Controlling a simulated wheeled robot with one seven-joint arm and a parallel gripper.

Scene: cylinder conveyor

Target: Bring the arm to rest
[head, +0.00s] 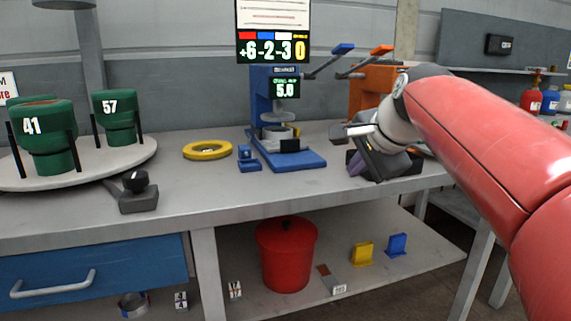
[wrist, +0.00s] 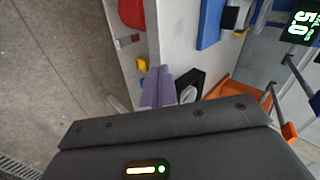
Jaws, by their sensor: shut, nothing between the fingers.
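My red arm reaches in from the right in the head view. My gripper (head: 358,163) is at its end, above the right part of the bench top, tilted down and left. Its purple fingers (wrist: 157,86) lie close together in the wrist view, with nothing between them. The gripper is to the right of the blue press (head: 290,155) and in front of an orange device (head: 372,88). A dark block (head: 408,163) is partly hidden behind the gripper.
The grey bench (head: 220,190) carries a yellow ring (head: 207,150), a small blue part (head: 248,158), a black-knobbed lever (head: 136,190) and a turntable (head: 100,170) with green numbered cups (head: 48,140). A red bin (head: 286,255) stands on the lower shelf. The bench's front middle is clear.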

